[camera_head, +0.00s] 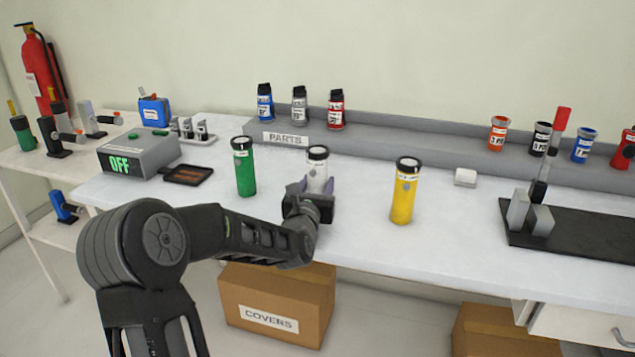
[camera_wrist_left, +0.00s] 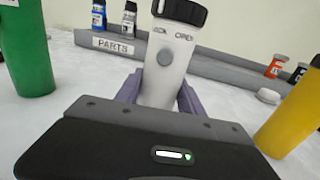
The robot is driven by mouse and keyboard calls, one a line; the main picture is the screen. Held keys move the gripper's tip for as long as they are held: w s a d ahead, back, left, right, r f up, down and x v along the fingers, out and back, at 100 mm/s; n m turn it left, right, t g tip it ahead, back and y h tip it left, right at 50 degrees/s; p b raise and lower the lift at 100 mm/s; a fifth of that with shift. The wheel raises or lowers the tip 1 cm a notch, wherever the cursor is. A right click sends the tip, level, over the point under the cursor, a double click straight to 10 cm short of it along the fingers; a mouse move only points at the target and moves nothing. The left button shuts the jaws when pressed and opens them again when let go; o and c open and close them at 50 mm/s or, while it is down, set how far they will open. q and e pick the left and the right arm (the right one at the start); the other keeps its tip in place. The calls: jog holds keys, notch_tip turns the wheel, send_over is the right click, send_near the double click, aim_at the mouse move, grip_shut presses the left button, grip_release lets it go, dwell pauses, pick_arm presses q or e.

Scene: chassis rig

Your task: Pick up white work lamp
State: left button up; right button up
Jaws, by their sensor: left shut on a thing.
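The white work lamp (camera_head: 317,168) is a white cylinder with a black cap, upright at the middle of the bench. In the left wrist view the lamp (camera_wrist_left: 167,68) stands between the purple fingers of my left gripper (camera_wrist_left: 160,92). My left gripper (camera_head: 315,190) is shut on the lamp's body from the front. The lamp's lower end is hidden behind the gripper, so I cannot tell whether it touches the bench. My right gripper is not in view.
A green lamp (camera_head: 244,168) stands left of the white one and a yellow lamp (camera_head: 404,192) stands right. A grey shelf (camera_head: 400,146) marked PARTS holds small containers behind. A black plate (camera_head: 580,236) with a clamp lies at right. An OFF box (camera_head: 140,152) sits at left.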

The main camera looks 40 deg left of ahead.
pick_arm(q)
grip_shut()
jog(key=shift+r, duration=0.15)
notch_tip(320, 180, up, 19)
jog(key=shift+f+p, duration=0.1)
jog(key=shift+p, duration=0.75)
notch_tip(320, 180, up, 9)
jog(key=p, duration=0.3)
